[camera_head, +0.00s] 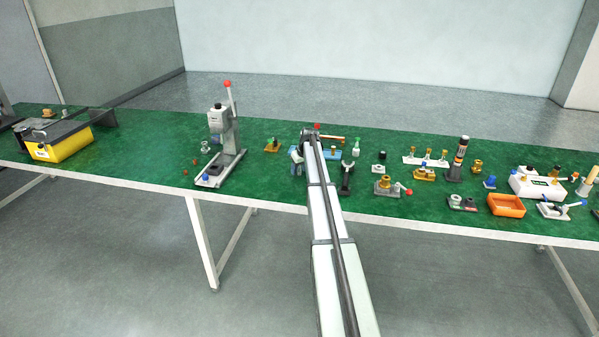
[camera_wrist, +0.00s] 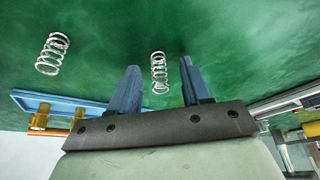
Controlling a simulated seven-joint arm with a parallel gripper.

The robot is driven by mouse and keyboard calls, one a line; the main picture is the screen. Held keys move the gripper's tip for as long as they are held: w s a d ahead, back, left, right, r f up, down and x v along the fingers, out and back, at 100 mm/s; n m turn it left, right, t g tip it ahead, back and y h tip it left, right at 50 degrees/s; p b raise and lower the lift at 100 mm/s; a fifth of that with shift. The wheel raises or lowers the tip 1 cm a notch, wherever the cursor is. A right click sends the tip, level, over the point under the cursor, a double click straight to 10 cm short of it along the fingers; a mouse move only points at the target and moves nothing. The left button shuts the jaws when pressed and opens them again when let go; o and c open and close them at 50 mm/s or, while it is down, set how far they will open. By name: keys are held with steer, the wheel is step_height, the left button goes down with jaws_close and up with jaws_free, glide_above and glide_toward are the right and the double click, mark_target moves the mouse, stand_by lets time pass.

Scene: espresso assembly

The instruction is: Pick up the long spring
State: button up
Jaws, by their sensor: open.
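Two silvery coil springs lie on the green tabletop in the wrist view. One slim spring (camera_wrist: 159,72) is in the middle, seen between the two blue fingers of my gripper (camera_wrist: 158,64). The other, wider-looking spring (camera_wrist: 52,54) lies to the left, outside the fingers. The slim one looks the longer for its width, but I cannot tell for sure which is longer. My gripper is open, with a gap on each side of the slim spring, and holds nothing. I cannot make out either spring in the head view.
A blue tray (camera_wrist: 75,108) with brass-coloured parts is at left in the wrist view; grey metal rails are at right. In the head view, a lever press (camera_head: 222,145) stands left of my arm. Several small parts and an orange bin (camera_head: 505,212) are to the right.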

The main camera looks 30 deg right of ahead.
jaws_close()
stand_by(0.3)
